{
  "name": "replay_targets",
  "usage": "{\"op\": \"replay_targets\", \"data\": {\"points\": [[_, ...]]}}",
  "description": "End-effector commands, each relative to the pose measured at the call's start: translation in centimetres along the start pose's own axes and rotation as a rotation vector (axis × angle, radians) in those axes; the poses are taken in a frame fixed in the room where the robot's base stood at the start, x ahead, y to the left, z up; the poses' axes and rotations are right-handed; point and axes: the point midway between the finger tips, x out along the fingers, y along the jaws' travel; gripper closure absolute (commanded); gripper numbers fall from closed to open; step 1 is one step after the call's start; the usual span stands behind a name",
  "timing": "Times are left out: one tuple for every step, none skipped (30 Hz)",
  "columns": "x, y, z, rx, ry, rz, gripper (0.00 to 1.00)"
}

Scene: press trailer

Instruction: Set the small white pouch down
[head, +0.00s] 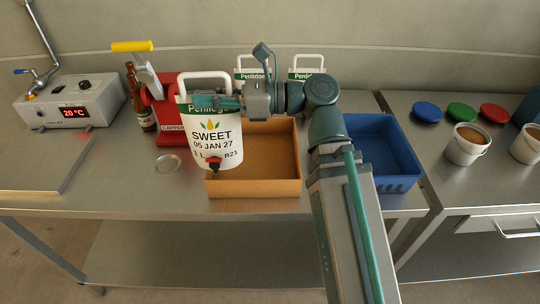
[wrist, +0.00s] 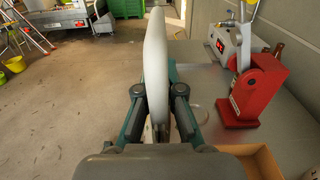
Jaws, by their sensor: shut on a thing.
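The small white pouch (head: 212,148) has a green top band, a handle loop, a red tap low down and the print SWEET 05 JAN 27. It hangs upright in the head view, overlapping the left edge of the cardboard box. My gripper (head: 208,102) is shut on its upper part from the right. In the wrist view the pouch (wrist: 156,65) shows edge-on as a white slab between the fingers of my gripper (wrist: 158,98). Its lower end is hidden there. I cannot tell how far its bottom is above the table.
The open cardboard box (head: 255,189) looks empty where visible. A blue crate (head: 398,185) stands to its right. Two similar pouches (head: 250,72) stand behind. A red capper (head: 168,128), a brown bottle (head: 147,118) and a metal ring (head: 167,163) are left. The front-left table (head: 110,185) is clear.

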Motion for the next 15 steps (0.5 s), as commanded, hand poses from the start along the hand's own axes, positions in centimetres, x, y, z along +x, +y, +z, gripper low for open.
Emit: {"op": "replay_targets", "data": {"points": [[0.0, -0.1, 0.2, 0.000, -0.005, -0.002, 1.00], [-0.1, -0.2, 0.2, 0.000, -0.005, -0.003, 1.00], [-0.1, -0.4, 0.2, 0.000, -0.005, -0.005, 1.00], [-0.2, -0.6, 0.2, 0.000, -0.005, -0.006, 1.00], [-0.3, -0.8, 0.2, -0.001, -0.005, -0.008, 1.00], [-0.4, -1.1, 0.1, -0.001, -0.006, -0.010, 1.00], [-0.6, -1.3, 0.1, -0.001, -0.006, -0.010, 1.00], [-0.7, -1.5, 0.0, 0.000, -0.006, -0.010, 1.00], [-0.9, -1.8, -0.1, 0.000, -0.006, -0.010, 1.00], [-1.1, -2.0, -0.2, 0.000, -0.007, -0.011, 1.00], [-1.3, -2.3, -0.3, 0.001, -0.007, -0.011, 1.00], [-1.4, -2.5, -0.3, 0.000, -0.007, -0.010, 1.00], [-1.5, -2.6, -0.3, 0.001, -0.007, -0.009, 1.00], [-1.5, -2.7, -0.4, 0.000, -0.006, -0.009, 1.00], [-1.6, -2.9, -0.5, 0.000, -0.006, -0.009, 1.00]]}}
